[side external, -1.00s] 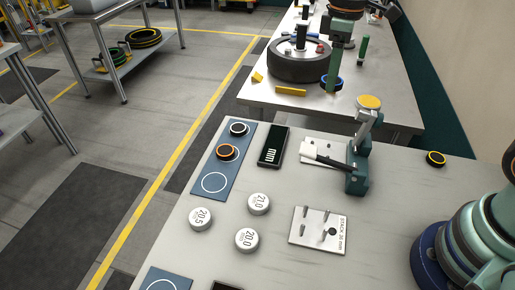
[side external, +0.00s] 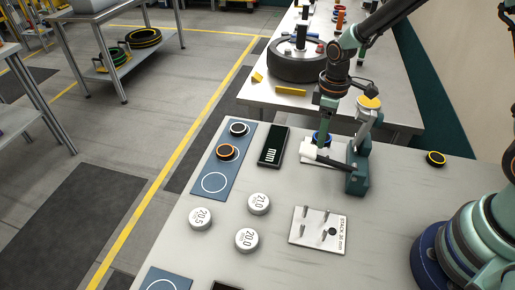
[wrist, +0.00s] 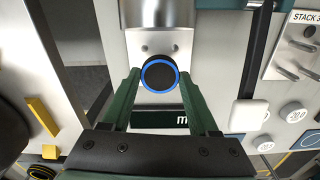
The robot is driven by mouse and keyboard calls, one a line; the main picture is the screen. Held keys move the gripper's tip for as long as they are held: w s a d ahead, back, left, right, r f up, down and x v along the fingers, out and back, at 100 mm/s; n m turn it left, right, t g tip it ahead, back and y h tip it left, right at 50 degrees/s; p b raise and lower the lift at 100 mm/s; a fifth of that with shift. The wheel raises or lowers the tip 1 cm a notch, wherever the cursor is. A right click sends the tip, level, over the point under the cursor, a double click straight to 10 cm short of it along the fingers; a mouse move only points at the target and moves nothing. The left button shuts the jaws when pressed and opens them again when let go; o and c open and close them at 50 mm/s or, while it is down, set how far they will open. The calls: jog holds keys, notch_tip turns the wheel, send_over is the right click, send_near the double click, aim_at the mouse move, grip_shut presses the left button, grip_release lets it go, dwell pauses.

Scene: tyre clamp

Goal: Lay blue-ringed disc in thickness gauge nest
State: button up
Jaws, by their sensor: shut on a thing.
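The blue-ringed disc (side external: 322,138) is black with a blue rim. My gripper (side external: 320,133) is shut on it, at the pale plate (side external: 338,150) of the thickness gauge (side external: 358,165). In the wrist view the disc (wrist: 159,75) sits between my two green fingertips (wrist: 159,79), over the plate, with a steel cylinder (wrist: 157,12) just beyond it. The nest is hidden under the disc and fingers, and I cannot tell whether the disc touches it. The gauge has a teal stand, a yellow-topped head and a black lever (side external: 332,160) with a white end (side external: 309,155).
The black mm display (side external: 273,146) lies left of the gauge. A blue tray (side external: 226,165) holds an orange-ringed disc (side external: 227,152) and a white-ringed disc (side external: 239,129). White gauge blocks (side external: 247,239) and a pegged stack plate (side external: 319,227) stand nearer. A yellow-ringed disc (side external: 436,158) lies right.

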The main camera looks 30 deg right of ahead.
jog(key=shift+f, duration=1.7)
jog(key=shift+f, duration=0.1)
jog(key=o, duration=1.4)
jog(key=shift+c, duration=0.2)
notch_tip(320, 180, up, 13)
jog(key=s+d+r+m+t, duration=0.3)
jog(key=s+r+m+t, duration=0.2)
jog(key=s+r, duration=0.6)
jog(key=shift+m+t, duration=0.3)
jog(key=shift+m, duration=1.1)
